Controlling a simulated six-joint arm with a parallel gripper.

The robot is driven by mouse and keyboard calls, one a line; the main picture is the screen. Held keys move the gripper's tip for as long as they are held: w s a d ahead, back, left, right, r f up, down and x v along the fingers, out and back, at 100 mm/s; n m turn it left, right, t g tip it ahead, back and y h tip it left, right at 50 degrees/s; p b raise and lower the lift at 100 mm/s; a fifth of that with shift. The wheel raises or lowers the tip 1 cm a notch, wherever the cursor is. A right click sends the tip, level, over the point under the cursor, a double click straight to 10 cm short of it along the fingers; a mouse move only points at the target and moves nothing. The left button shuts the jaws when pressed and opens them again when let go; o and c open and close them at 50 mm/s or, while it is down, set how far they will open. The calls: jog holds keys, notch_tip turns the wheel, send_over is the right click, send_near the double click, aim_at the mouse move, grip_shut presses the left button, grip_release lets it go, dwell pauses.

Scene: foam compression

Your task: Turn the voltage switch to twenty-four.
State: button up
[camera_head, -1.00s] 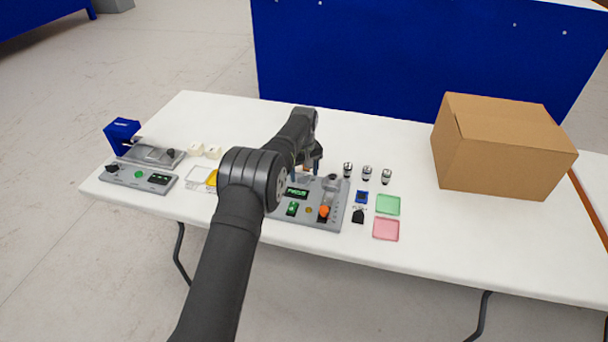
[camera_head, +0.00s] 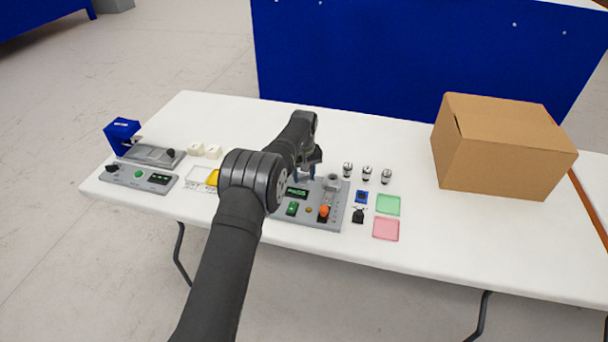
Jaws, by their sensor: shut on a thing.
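A grey control panel (camera_head: 335,221) lies on the table in front of my arm. It has a lit green display (camera_head: 297,191), a green switch (camera_head: 292,208), an orange knob (camera_head: 324,211) and a grey round fitting (camera_head: 333,182) near its back edge. My arm hides the panel's left part.
A second grey panel (camera_head: 126,178) with a black knob and a blue device (camera_head: 122,134) stand at left. Right of the main panel are several small cylinders (camera_head: 367,173), a green tray (camera_head: 388,205) and a pink tray (camera_head: 386,229). A cardboard box (camera_head: 490,150) stands at right.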

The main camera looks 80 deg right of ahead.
aim_at(304, 176)
jog(key=shift+m, duration=0.3)
jog(key=o, duration=1)
jog(key=shift+r, duration=0.15)
notch_tip(304, 176, up, 17)
jog(key=shift+r, duration=0.1)
notch_tip(304, 176, down, 18)
jog(key=shift+r, duration=0.25)
dwell(0.4)
